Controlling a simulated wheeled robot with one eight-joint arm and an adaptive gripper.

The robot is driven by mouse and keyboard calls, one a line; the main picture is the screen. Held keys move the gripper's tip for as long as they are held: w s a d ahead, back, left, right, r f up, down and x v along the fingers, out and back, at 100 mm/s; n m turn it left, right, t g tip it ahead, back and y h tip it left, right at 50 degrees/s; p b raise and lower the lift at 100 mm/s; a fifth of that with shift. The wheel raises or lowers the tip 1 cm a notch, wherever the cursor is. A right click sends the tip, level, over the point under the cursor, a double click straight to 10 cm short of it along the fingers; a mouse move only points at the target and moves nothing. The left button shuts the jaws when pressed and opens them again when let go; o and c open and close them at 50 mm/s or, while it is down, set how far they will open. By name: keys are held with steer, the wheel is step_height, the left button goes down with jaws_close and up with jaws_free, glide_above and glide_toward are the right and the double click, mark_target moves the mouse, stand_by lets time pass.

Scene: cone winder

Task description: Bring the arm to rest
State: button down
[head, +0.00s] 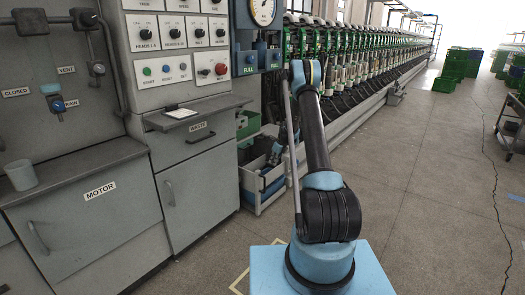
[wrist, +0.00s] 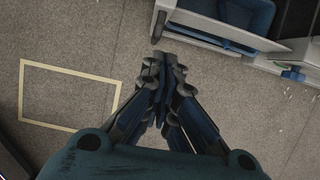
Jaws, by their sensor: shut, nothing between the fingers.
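My gripper (wrist: 165,66) points down over the bare floor in the wrist view, its dark fingers drawn together with nothing held between them. In the head view my arm rises from its light blue base, bends at the top and reaches down beyond, towards the low bins beside the machine. The gripper's fingertips cannot be made out clearly there.
A grey bin (wrist: 195,36) with a blue inside lies close to my fingertips in the wrist view. A yellow tape outline (wrist: 70,73) marks empty floor. Grey cabinets (head: 88,218) stand left; the winder (head: 365,68) runs back. The right aisle is open.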

steer(key=s+d+r+n+h, duration=0.1)
steer(key=s+r+n, duration=0.3)
steer(key=s+r, duration=0.7)
steer(key=s+r+n, duration=0.5)
steer(key=s+r, duration=0.2)
steer(key=r, duration=0.7)
steer(key=s+d+r+n, duration=0.1)
steer(key=s+r+n, duration=0.25)
steer(key=s, duration=0.65)
steer(key=s+d+r+n, duration=0.1)
steer(key=s+r+n, duration=0.3)
steer(key=s, duration=0.5)
steer(key=s+f+n, duration=0.2)
steer(key=s+n, duration=0.1)
steer(key=s, duration=0.7)
steer(key=s+d+f+n+h, duration=0.1)
steer(key=s+f+n, duration=0.2)
steer(key=s, duration=0.7)
steer(key=s+d+f+n+h, duration=0.1)
steer(key=s+f+n, duration=0.1)
steer(key=s, duration=0.8)
steer(key=shift+f+n+g, duration=0.3)
steer(key=shift+n, duration=0.45)
steer(key=shift+d, duration=0.1)
